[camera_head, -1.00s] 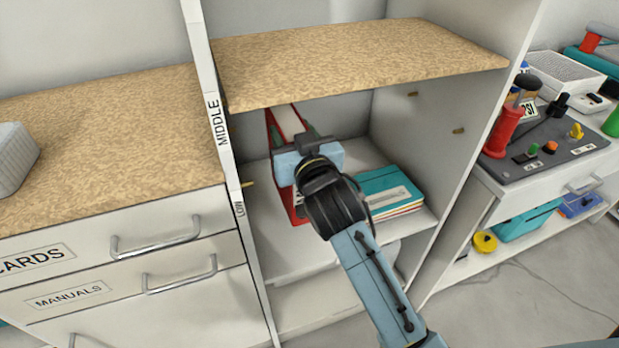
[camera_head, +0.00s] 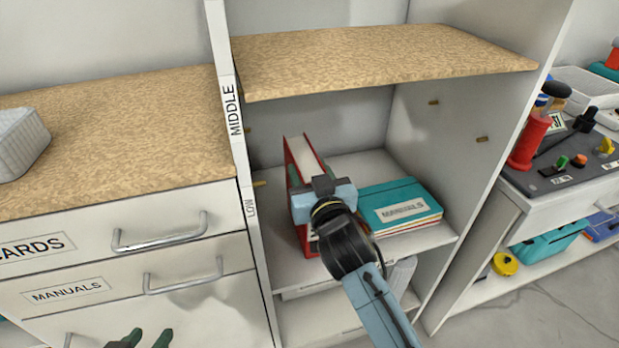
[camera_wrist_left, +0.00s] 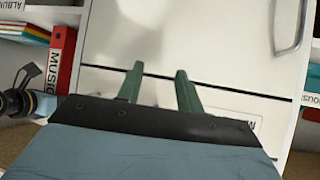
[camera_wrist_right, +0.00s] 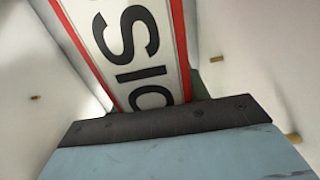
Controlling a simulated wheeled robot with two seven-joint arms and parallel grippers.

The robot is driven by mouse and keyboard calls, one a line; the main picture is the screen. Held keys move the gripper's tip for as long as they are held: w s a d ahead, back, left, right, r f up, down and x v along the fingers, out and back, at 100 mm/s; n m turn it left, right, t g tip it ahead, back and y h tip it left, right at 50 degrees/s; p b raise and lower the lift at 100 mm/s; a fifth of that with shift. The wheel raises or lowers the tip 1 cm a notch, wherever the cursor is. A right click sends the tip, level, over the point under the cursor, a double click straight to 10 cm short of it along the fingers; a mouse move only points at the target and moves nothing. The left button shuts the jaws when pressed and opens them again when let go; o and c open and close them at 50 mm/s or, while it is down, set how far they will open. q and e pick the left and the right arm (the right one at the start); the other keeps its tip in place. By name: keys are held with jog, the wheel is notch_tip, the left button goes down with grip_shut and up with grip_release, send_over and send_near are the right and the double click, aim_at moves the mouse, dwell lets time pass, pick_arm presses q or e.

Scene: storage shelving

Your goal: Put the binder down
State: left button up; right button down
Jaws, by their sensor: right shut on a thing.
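The red binder (camera_head: 300,150) with white page edges stands upright inside the low shelf compartment (camera_head: 392,243), left of the teal manuals. My right gripper (camera_head: 322,183) is shut on it from the front. In the right wrist view its white label (camera_wrist_right: 133,45) with large black letters fills the space before the gripper. I cannot tell if its bottom touches the shelf board. The left wrist view also shows the binder, with its MUSIC label (camera_wrist_left: 56,68). My left gripper (camera_wrist_left: 158,75) is open and empty in front of the drawers; its fingertips show at the head view's bottom edge (camera_head: 150,336).
A stack of teal manuals (camera_head: 398,203) lies right of the binder. A speckled board (camera_head: 380,55) roofs the compartment, with a divider labelled MIDDLE and LOW (camera_head: 235,115) on the left. Drawers (camera_head: 120,235) stand left and a workbench (camera_head: 570,170) right.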

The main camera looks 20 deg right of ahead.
pick_arm(q)
jog(key=shift+w+d+r+t, duration=0.2)
jog(key=shift+w+r+t, duration=0.2)
jog(key=shift+r, duration=0.1)
pick_arm(e)
jog(key=shift+f, duration=0.1)
jog(key=shift+f, duration=0.1)
jog(key=c, duration=0.7)
grip_release()
jog(key=shift+f, duration=0.1)
pick_arm(q)
jog(key=shift+w+r, duration=0.1)
jog(key=shift+r, duration=0.05)
jog(key=s+a+f+g+y+p, duration=0.1)
jog(key=s+a+f+g, duration=0.3)
jog(key=s, duration=0.5)
jog(key=shift+s+f+n+g+y+p, duration=0.35)
jog(key=shift+f+g+p, duration=0.4)
jog(key=shift+f+g, duration=0.65)
pick_arm(e)
jog(key=shift+s+d, duration=0.15)
jog(key=shift+s, duration=2.85)
jog(key=shift+s+d, duration=0.1)
jog(key=shift+s, duration=2.9)
